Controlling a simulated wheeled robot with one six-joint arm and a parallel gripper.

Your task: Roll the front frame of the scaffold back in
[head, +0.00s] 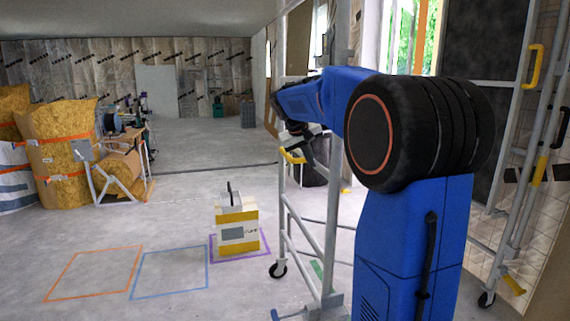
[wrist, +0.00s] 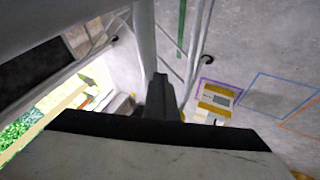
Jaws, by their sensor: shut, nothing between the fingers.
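The scaffold shows as upright grey metal frames on castors. One frame (head: 329,225) stands at the centre of the head view, with a yellow handle (head: 293,157) and a castor (head: 278,270) at its foot. Another frame (head: 512,125) with yellow handles stands at the right by the wall. My gripper (head: 308,155) is shut and empty, at about the height of the centre frame's yellow handle. In the wrist view my gripper (wrist: 160,82) points at a grey post (wrist: 145,40); I cannot tell whether they touch. My arm hides much of the scaffold's middle.
A yellow and white box (head: 238,232) stands in a purple floor outline left of the scaffold. Orange (head: 95,273) and blue (head: 170,271) floor outlines are empty. Large filled bags (head: 62,150) and a metal-framed stand (head: 118,172) are at the left. The middle floor is clear.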

